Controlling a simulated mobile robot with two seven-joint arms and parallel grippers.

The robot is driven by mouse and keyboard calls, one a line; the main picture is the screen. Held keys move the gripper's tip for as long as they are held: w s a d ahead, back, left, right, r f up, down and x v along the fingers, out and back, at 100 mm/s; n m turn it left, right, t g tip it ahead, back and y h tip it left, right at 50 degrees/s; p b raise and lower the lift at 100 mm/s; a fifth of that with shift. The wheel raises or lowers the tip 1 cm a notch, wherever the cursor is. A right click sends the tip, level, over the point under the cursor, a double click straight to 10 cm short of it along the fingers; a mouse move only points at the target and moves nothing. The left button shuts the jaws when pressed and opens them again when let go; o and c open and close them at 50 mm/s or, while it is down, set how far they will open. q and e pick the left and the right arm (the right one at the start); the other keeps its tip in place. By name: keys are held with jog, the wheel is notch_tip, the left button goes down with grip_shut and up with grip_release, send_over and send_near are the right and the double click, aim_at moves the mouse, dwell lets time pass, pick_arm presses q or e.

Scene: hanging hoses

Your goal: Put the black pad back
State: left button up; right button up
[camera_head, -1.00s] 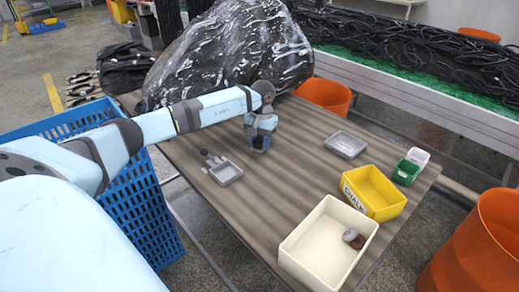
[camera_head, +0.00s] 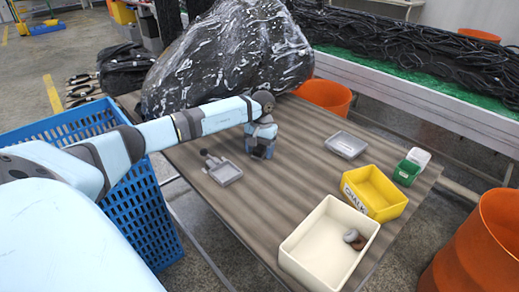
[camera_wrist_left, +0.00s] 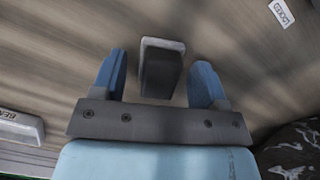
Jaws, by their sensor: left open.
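The black pad (camera_wrist_left: 160,72) is a small dark block with a pale grey edge. In the left wrist view it lies between the two blue fingers of my left gripper (camera_wrist_left: 160,82), with a gap on each side. In the head view my left gripper (camera_head: 262,138) points down over the far middle of the table, and a dark block (camera_head: 258,152), apparently the pad, shows at its fingertips. The gripper is open. Its fingers partly hide the pad in the head view. My right gripper is not in view.
A black wrapped bundle (camera_head: 225,60) rises behind.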

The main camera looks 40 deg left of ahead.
aim_at(261, 145)
pick_arm(q)
notch_tip(261, 145, up, 12)
jog(key=w+p, duration=0.1)
jog(key=shift+w+a+p, duration=0.2)
jog(key=shift+p, duration=0.2)
jog(key=shift+r, duration=0.1)
